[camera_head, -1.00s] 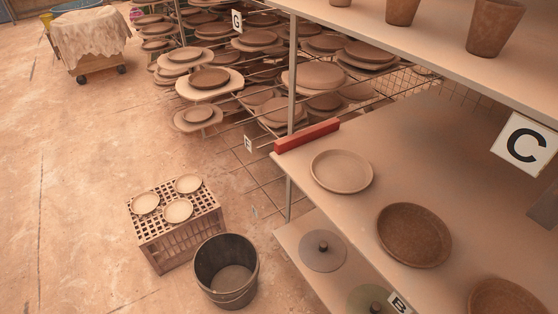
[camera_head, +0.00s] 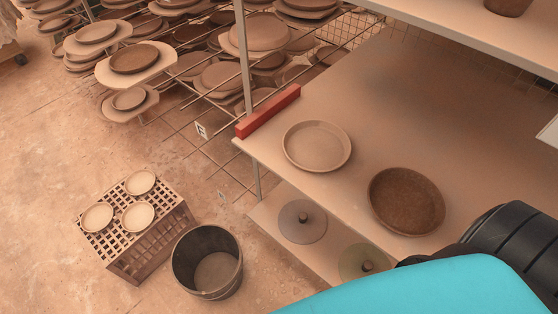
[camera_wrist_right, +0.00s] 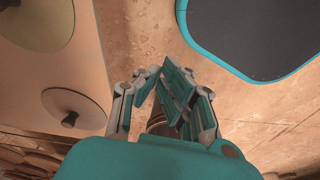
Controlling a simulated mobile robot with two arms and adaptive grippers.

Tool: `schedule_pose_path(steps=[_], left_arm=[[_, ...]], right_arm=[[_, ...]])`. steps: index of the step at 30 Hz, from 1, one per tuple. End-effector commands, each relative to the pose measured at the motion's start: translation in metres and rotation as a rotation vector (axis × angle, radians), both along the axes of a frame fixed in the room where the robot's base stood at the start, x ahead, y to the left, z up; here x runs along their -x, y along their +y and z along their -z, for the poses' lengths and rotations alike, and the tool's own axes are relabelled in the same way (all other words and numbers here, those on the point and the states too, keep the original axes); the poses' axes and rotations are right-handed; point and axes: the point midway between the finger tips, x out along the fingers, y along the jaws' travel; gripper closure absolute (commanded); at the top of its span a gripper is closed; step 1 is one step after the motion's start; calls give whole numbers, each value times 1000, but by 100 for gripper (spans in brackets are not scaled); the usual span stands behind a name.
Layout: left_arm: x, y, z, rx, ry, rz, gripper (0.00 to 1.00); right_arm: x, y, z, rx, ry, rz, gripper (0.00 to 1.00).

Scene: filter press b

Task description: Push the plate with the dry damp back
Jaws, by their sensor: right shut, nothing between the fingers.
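On the shelf board (camera_head: 400,110) in the head view lie two round plates. The other is a darker brown, damp-looking plate (camera_head: 406,201), nearer and to the right. They lie apart. My right gripper (camera_wrist_right: 172,84) shows in the right wrist view, shut and empty, in the open beside a lower shelf and touching neither plate. The head view shows part of my arm at the lower right but no gripper. My left gripper is not in view.
The red block (camera_head: 268,111) sits at the shelf's left edge by a metal post (camera_head: 243,60). Lids with knobs (camera_head: 303,221) lie on the lower shelf. A bucket (camera_head: 208,262) and a crate (camera_head: 150,241) with small plates stand on the floor. Racks fill the back.

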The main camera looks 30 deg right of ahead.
Motion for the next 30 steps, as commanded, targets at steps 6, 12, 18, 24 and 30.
schedule_pose_path(steps=[6, 12, 18, 24, 30], left_arm=[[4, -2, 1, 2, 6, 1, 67], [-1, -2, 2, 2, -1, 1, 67], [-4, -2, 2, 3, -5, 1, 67], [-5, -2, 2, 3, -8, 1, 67], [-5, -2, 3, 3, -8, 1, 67]], right_arm=[[-41, 6, -53, -5, -36, 7, 100], [-77, 11, -136, -9, -75, 15, 100], [-90, 13, -209, -14, -105, 15, 100], [-98, 19, -271, -27, -137, -18, 100], [-122, 48, -338, -77, -197, -213, 100]])
